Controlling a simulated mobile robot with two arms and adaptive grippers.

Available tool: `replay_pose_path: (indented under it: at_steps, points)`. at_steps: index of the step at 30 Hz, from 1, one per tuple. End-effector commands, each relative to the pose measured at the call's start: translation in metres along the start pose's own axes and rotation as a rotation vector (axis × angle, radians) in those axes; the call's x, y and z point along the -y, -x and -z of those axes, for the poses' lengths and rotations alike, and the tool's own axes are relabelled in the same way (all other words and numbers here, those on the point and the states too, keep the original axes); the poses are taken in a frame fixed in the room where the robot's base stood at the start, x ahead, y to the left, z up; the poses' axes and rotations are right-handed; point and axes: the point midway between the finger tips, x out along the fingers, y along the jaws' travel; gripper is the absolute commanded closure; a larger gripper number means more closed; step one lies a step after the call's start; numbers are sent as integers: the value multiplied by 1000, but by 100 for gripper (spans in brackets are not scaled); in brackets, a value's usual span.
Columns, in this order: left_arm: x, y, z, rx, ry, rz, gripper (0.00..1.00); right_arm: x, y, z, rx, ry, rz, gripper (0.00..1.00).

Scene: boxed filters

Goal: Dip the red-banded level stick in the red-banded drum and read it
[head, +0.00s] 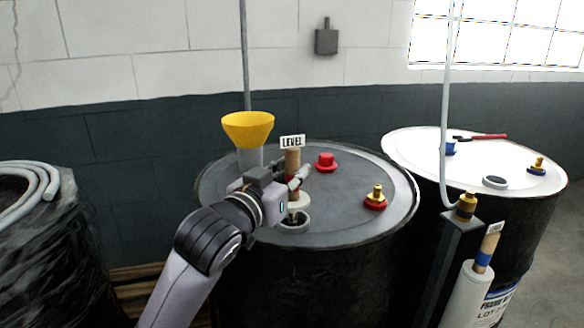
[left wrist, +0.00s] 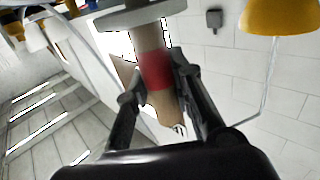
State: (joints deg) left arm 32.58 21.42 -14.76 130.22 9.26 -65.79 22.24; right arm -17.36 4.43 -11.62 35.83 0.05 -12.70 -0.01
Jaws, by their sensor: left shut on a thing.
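The level stick (head: 292,162) has a wooden handle, a red band and a small LEVEL tag. My left gripper (head: 297,183) is shut on its handle, near the red band. The stick is roughly upright, with a pale collar (head: 298,201) just above the open port (head: 294,221) of the near drum (head: 345,222). I cannot tell how far its lower part is inside the port. That drum has a grey top with red fittings. In the left wrist view the handle with the red band (left wrist: 156,70) sits between the fingers (left wrist: 158,92), below a grey disc. My right gripper is not in view.
A yellow funnel (head: 247,128) stands on the drum beside my gripper. A red cap (head: 326,162) and a brass fitting (head: 375,196) are on its lid. A white-topped drum (head: 420,150) with blue fittings stands right, near a blue-banded stick (head: 487,248) in a white tube.

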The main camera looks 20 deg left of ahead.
Motion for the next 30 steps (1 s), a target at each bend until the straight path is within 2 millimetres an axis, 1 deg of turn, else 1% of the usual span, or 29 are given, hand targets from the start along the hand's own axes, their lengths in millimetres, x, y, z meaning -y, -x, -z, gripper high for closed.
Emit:
replay_pose_path:
  at_steps: [1,3,13,17,30]
  points:
    - [0,0,-7,0,0,0,100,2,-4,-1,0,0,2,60]
    - [0,0,-12,1,1,0,100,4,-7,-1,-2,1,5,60]
    - [0,0,-34,1,1,0,100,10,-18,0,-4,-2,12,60]
    - [0,0,-36,0,0,0,100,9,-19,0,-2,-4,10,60]
    - [0,0,-36,0,0,0,100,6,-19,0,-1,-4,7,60]
